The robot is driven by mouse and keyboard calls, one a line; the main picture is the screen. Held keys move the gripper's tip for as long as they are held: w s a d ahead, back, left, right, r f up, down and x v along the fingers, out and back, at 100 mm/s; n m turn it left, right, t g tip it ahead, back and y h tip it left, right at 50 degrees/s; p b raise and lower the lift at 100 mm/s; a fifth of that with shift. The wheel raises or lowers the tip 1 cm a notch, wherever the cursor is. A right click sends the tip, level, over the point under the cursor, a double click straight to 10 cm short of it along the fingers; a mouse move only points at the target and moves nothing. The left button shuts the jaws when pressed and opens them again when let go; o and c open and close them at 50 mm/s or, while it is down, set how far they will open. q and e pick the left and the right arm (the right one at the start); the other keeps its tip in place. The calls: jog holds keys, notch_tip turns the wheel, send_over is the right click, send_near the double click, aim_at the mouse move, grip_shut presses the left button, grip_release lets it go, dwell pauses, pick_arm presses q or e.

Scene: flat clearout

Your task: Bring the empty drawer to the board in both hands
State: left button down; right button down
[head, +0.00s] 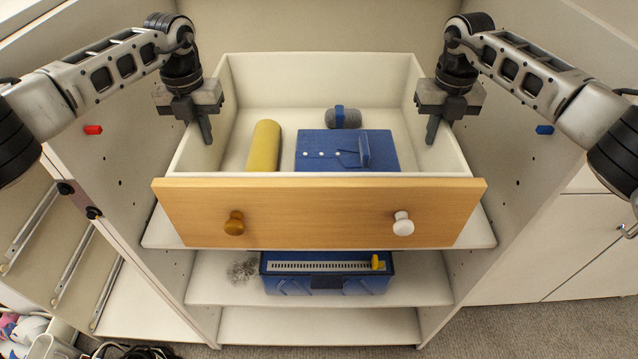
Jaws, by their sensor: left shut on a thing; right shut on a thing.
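The drawer (320,208) has white walls, a light wood front, a brown knob (234,223) on the left and a white knob (403,223) on the right. It is not empty: a yellow roll (264,146), a folded blue shirt (330,160) and a grey roll with a blue band (343,118) lie in it. My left gripper (205,130) is shut on its left wall and my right gripper (432,130) on its right wall. A white board (478,232) shows below the drawer; I cannot tell whether they touch.
Cabinet side panels stand close on the left (110,160) and right (520,170), with a red peg (93,130) and a blue peg (545,130). Cables lie at lower left.

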aim_at(207, 151)
pick_arm(q)
jog(key=shift+w+r, duration=0.1)
jog(key=shift+r, duration=0.1)
pick_arm(e)
jog(key=shift+w+r, duration=0.1)
jog(key=shift+r, duration=0.05)
